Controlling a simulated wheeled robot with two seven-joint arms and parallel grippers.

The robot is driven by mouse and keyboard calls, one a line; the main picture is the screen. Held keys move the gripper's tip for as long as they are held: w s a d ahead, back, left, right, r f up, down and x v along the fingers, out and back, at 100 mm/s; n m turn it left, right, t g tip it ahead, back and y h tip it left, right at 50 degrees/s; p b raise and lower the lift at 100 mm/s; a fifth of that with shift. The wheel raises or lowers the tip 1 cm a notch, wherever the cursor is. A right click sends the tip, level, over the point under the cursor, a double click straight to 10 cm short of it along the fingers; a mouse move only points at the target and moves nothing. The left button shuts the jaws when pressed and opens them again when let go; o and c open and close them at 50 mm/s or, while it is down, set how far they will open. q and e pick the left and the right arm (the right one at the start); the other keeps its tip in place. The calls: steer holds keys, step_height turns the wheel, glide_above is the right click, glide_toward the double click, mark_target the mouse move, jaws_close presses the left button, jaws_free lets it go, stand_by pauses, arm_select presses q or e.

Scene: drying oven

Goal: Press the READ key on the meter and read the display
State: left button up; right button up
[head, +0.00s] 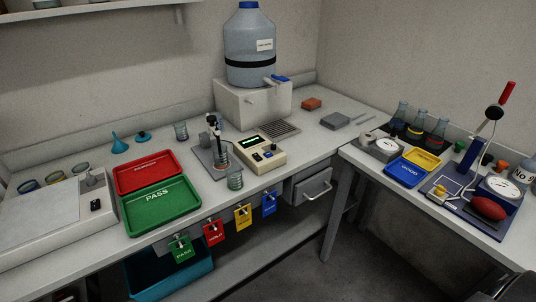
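The meter (262,162) is a beige box on the left bench, near the bench's front edge. Its small display (252,141) glows green on a dark panel, but the characters are too small to read. Dark keys or knobs and a blue spot show on its top face; I cannot tell which key is READ. A probe stand (212,152) with an upright holder stands just left of the meter. A glass beaker (235,178) stands at its front left. Neither of my grippers is in view.
A water carboy (250,55) sits on a white box behind the meter. Red (150,171) and green PASS (160,207) trays lie to the left. Colored tags hang along the bench front. The right bench holds flasks, dials and a red bulb (487,208).

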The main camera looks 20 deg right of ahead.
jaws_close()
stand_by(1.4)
